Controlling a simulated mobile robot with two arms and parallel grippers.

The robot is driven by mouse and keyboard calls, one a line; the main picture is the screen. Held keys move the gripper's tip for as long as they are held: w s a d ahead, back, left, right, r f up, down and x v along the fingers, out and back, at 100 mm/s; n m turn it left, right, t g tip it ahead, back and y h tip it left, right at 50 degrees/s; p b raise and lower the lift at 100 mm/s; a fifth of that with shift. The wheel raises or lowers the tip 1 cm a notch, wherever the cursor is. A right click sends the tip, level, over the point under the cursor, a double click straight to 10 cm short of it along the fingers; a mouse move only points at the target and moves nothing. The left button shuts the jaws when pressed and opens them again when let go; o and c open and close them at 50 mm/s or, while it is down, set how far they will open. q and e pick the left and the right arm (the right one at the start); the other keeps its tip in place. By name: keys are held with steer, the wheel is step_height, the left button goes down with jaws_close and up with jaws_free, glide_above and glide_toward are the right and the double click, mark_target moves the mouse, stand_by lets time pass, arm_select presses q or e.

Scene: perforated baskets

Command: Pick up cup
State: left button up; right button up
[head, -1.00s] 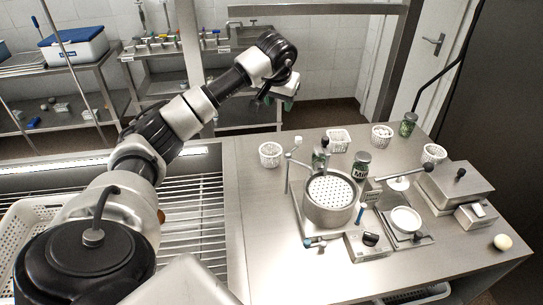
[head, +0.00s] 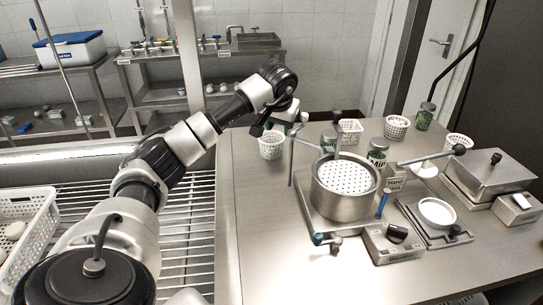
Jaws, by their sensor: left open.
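I cannot tell for certain which thing is the cup. Small white perforated baskets, cup-like in shape, stand on the steel counter: one at its left back (head: 271,146), one behind the pot (head: 350,131), one further right (head: 397,127) and one near the right back (head: 459,147). A shallow white round dish (head: 437,212) sits on a small metal stand at the right. My left gripper (head: 291,121) is open, near the left back basket in the picture. Its fingers are small and partly hidden by my wrist. My right gripper is out of view.
A steel pot with a perforated top (head: 345,187), levers and a control box (head: 392,243) fill the middle of the counter (head: 262,222). Jars (head: 377,152) stand behind it. A metal box (head: 490,172) is at right. The counter's left front is clear. A wire rack (head: 190,215) adjoins it.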

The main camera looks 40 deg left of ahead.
mark_target(280, 146)
arm_select(q)
steer(key=x, duration=1)
steer(key=shift+w+f, duration=0.1)
steer(key=shift+c, duration=0.4)
jaws_close()
